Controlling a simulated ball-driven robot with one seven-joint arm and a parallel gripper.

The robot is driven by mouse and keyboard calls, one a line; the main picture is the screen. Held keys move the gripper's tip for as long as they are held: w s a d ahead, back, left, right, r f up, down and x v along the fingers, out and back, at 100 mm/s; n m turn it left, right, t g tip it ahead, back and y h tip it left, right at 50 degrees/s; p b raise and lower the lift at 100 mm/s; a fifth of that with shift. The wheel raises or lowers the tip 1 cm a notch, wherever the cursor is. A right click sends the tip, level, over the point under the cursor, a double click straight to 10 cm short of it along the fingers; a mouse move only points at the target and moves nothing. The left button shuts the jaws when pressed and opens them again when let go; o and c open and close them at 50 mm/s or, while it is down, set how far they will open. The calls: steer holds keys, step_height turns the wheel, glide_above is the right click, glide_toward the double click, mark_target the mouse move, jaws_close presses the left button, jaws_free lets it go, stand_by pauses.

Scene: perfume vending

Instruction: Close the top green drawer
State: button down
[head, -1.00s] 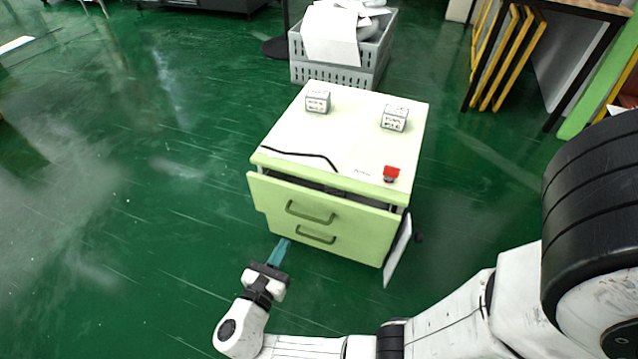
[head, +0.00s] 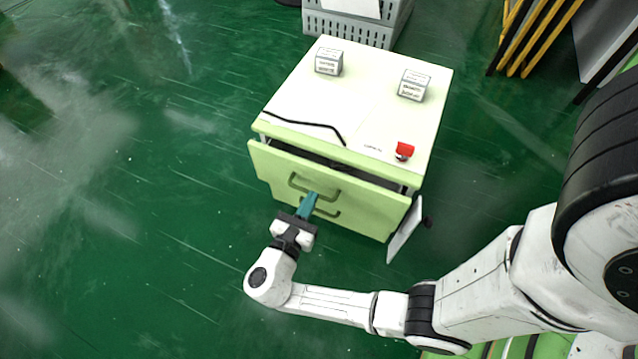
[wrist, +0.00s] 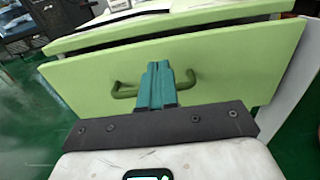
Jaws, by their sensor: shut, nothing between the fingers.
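The top green drawer (head: 276,165) of a small cabinet (head: 357,112) is partly open, with a dark gap under the white top's front edge. It has a curved green handle (head: 299,184). My gripper (head: 311,196) is shut and empty, its teal fingers in front of the drawer face by the handle. In the wrist view the drawer face (wrist: 230,65) fills the middle, and the gripper fingers (wrist: 157,68) overlap the handle (wrist: 126,90). I cannot tell whether they touch it.
Two small white boxes (head: 329,62) (head: 414,85), a black cable (head: 305,124) and a red button (head: 404,150) are on the cabinet top. A white panel (head: 404,231) stands at its right side. A grey crate (head: 350,29) is behind. The green floor at left is clear.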

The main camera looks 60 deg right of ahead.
mark_target(324, 175)
steer(key=d+b, duration=0.1)
steer(key=d, duration=0.4)
steer(key=shift+w+d, duration=0.1)
steer(key=shift+d, duration=0.1)
steer(key=shift+d+r+p, duration=0.2)
steer(key=shift+d+p, duration=0.35)
steer(key=shift+d, duration=0.3)
steer(key=shift+d+f, duration=0.2)
steer(key=shift+d, duration=0.2)
steer(key=shift+a, duration=0.15)
